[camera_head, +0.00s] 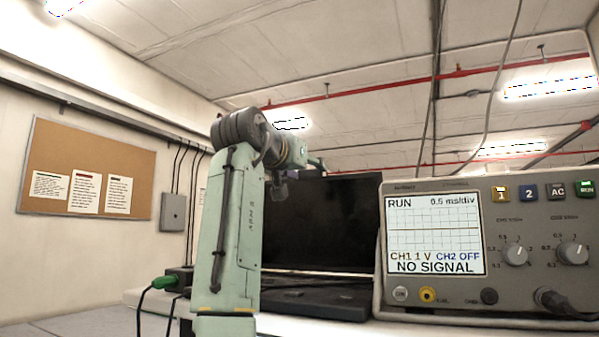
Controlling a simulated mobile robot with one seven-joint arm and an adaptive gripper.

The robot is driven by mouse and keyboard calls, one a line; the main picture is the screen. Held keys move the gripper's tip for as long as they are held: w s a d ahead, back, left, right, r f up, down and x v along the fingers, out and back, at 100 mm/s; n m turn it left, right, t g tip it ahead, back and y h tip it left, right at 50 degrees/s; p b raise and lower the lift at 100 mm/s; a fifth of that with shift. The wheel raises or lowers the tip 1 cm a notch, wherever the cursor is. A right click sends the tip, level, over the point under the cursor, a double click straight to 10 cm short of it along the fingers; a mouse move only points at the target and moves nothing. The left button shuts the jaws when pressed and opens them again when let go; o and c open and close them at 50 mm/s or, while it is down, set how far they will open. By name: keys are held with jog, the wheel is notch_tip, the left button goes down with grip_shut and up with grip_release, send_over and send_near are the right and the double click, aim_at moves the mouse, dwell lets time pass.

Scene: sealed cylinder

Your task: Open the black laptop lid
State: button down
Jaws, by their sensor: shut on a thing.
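The black laptop stands behind my arm, left of the oscilloscope. Its lid (335,225) is raised about upright, with the dark screen facing me. Its base (315,303) lies flat on the white work surface. My gripper (316,166) is at the upper left edge of the lid and is shut on it. The fingertips are small and partly hidden by my wrist. My arm covers the left part of the laptop.
A grey oscilloscope (448,300) reading NO SIGNAL stands close at the right, overlapping the laptop's right edge. A black box with a green plug (165,282) and cables is at the left.

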jog(key=shift+w+d+r, duration=0.15)
jog(key=shift+w+r, duration=0.1)
jog(key=shift+r, duration=0.25)
jog(key=c, duration=2)
grip_release()
jog(key=shift+f, duration=0.15)
jog(key=o, duration=1.3)
jog(key=v, duration=1.2)
jog(key=shift+w+f, duration=0.1)
